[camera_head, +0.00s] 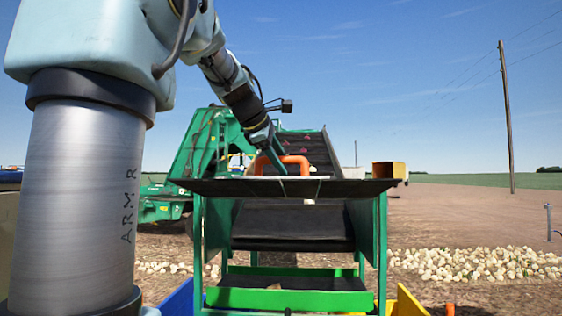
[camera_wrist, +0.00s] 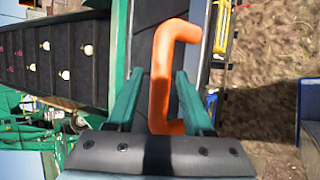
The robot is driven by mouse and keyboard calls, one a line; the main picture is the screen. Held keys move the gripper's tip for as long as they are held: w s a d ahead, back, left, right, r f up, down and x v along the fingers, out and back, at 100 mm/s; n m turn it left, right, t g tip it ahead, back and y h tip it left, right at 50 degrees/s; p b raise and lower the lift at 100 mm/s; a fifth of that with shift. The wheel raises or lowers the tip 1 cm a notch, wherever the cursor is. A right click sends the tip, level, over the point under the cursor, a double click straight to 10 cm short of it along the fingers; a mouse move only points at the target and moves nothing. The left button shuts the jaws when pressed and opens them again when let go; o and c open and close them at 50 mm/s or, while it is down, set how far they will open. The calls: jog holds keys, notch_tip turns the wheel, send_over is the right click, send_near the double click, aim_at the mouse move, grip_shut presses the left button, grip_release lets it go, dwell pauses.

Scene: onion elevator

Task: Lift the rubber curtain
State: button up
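A dark sheet (camera_head: 240,188), which looks like the rubber curtain, spans the top of the green frame, seen nearly edge-on with a slit near its middle. An orange C-shaped handle (camera_head: 296,161) stands just above and behind it; I cannot tell how they join. In the wrist view the handle (camera_wrist: 159,82) reaches in between my fingers. My gripper (camera_head: 277,165) is above the sheet at the handle's left side.
A green machine frame (camera_head: 382,245) carries a dark belt (camera_head: 290,222) below the sheet. A sloping conveyor (camera_head: 303,146) rises behind, with a few onions on it in the wrist view (camera_wrist: 45,62). An orange-yellow box (camera_head: 388,170) sits at the right end. Onion piles lie on the ground.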

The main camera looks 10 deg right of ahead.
jog(key=shift+o, duration=0.2)
jog(key=b+v, duration=0.3)
jog(key=v, duration=0.8)
jog(key=shift+w, duration=0.1)
jog(key=shift+f, duration=0.1)
